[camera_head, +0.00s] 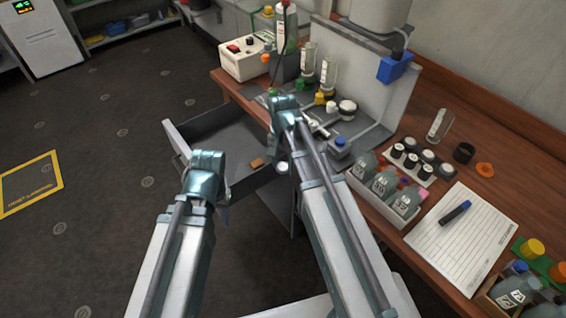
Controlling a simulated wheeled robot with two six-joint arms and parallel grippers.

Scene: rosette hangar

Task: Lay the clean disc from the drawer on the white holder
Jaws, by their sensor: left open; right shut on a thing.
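The grey drawer (177,138) is pulled out from under the wooden bench. A small pale round thing (283,168) shows at its right side beside my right arm; I cannot tell whether it is the disc. My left gripper (206,160) is open over the drawer's near left side. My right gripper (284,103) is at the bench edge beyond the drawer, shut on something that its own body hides. A small white part (317,128) shows just right of it on the grey equipment base; I cannot tell whether this is the white holder.
A brown block (257,163) lies in the drawer. Glass cylinders (328,74) and a white-and-red box (246,58) stand behind the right gripper. A bottle rack (384,200), black-capped vials (411,160) and paper with a marker (455,212) fill the right bench.

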